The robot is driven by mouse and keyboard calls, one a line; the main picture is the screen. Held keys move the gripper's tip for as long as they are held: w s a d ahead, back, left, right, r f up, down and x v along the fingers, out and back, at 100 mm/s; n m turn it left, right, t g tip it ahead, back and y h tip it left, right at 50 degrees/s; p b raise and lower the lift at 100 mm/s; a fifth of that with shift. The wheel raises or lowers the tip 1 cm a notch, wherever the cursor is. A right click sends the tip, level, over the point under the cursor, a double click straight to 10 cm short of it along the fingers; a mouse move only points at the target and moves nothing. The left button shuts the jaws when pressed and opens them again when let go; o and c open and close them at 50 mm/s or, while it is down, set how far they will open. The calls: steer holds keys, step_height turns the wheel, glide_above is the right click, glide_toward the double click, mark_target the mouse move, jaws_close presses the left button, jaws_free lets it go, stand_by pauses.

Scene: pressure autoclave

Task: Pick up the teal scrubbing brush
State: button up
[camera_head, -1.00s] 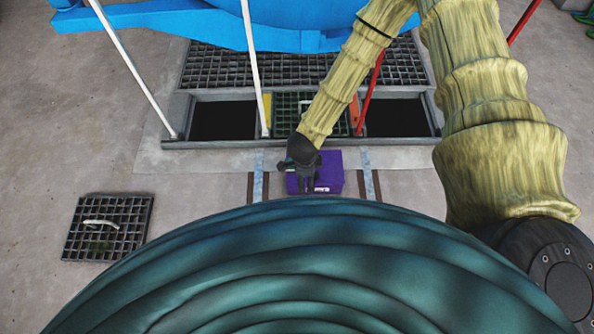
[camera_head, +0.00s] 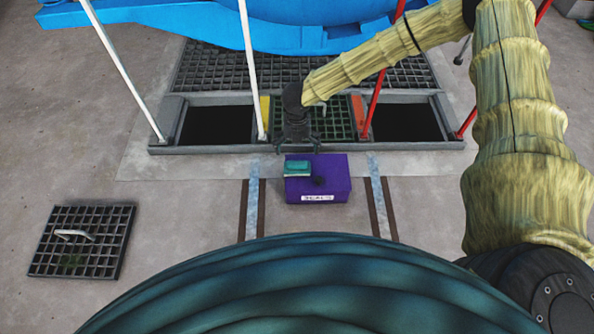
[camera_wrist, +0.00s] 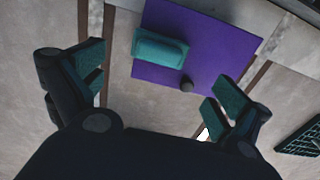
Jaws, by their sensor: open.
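The teal scrubbing brush (camera_head: 298,169) lies on top of a purple box (camera_head: 332,182), toward its left side. A small dark round knob (camera_head: 318,181) is on the box to the right of the brush. My gripper (camera_head: 299,145) is above and just beyond the box in the head view, apart from the brush. In the wrist view the brush (camera_wrist: 161,47) is ahead of my gripper (camera_wrist: 153,82), whose teal-padded fingers are spread wide and empty. The underside of the brush is hidden.
A grating lid (camera_head: 82,241) with a white handle lies on the floor at left. Beyond the box, a framed drain has two dark open pits, left (camera_head: 216,124) and right (camera_head: 403,121). White and red poles stand around it below a blue structure (camera_head: 200,25).

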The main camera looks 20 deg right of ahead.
mark_target(297, 163)
step_height(297, 163, down, 6)
steer(key=shift+r+b, duration=0.25)
steer(key=shift+b, duration=0.8)
steer(key=shift+f+b, duration=1.75)
steer(key=shift+f, duration=0.75)
steer(key=c, duration=0.9)
steer(key=shift+r, duration=0.1)
steer(key=shift+r+p, duration=0.4)
steer(key=shift+r, duration=0.05)
step_height(297, 163, up, 3)
steer(key=shift+r+p, duration=0.2)
steer(key=shift+p, duration=1)
steer(key=s+a+p, duration=0.1)
steer(key=s+a, duration=0.2)
steer(key=s, duration=0.1)
steer(key=s+a+p, duration=0.2)
steer(key=s+a, duration=0.1)
steer(key=s, duration=0.2)
steer(key=s+a+p, duration=0.1)
steer(key=s+a, duration=0.2)
steer(key=s, duration=0.1)
steer(key=shift+s+r+p, duration=0.2)
steer(key=shift+r+p, duration=0.1)
steer(key=shift+p, duration=0.1)
